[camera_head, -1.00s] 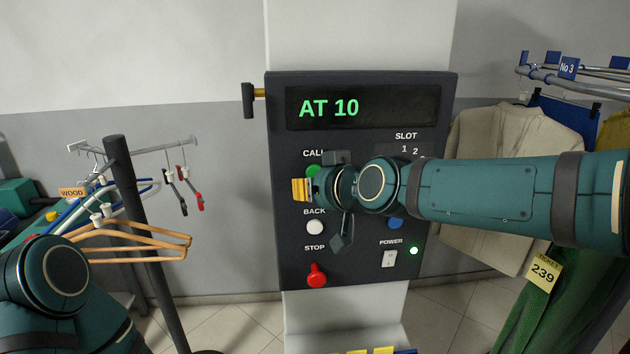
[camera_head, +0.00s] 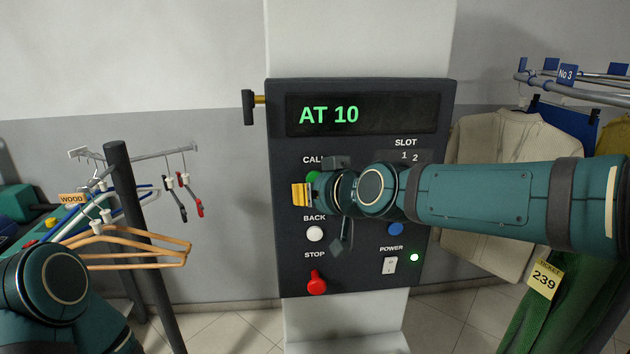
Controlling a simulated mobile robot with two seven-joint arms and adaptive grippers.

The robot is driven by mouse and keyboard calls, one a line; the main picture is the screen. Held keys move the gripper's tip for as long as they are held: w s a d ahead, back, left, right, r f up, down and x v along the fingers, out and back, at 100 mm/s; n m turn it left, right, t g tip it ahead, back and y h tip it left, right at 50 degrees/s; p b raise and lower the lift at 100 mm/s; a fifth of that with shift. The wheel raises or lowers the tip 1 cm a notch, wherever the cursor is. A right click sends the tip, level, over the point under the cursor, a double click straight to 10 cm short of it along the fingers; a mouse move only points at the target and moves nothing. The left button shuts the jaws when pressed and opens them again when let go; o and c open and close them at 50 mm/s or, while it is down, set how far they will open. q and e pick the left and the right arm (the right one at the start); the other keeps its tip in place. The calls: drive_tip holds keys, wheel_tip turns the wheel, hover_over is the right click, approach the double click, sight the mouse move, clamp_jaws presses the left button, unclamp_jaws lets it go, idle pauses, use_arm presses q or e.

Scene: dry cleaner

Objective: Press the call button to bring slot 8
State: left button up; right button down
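The dark control panel (camera_head: 355,279) faces me, and its display (camera_head: 362,114) reads "AT 10" in green. The green call button (camera_head: 313,177) sits under the "CALL" label, its lower part covered by my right gripper. My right gripper (camera_head: 322,191) is in front of the panel, over the area just below the call button. I cannot tell whether it touches the panel or how its fingers stand. A yellow piece (camera_head: 301,194) shows at its left end. Under the "SLOT" label (camera_head: 405,142) only "1" and "2" show; my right arm hides the rest. My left gripper is out of view.
The panel also has a white back button (camera_head: 315,234), a red stop button (camera_head: 317,283), a blue button (camera_head: 395,229) and a power switch (camera_head: 389,265). Wooden hangers (camera_head: 135,247) hang at left. Clothes (camera_head: 505,190) hang from a rail at right.

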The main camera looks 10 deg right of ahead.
drive_tip(key=shift+w, duration=0.2)
idle(0.5)
drive_tip(key=shift+w, duration=0.3)
drive_tip(key=shift+w+b, duration=0.35)
idle(0.6)
drive_tip(key=shift+s, duration=0.1)
idle(0.4)
drive_tip(key=shift+s, duration=0.7)
drive_tip(key=shift+s+p, duration=0.1)
drive_tip(key=shift+p, duration=0.2)
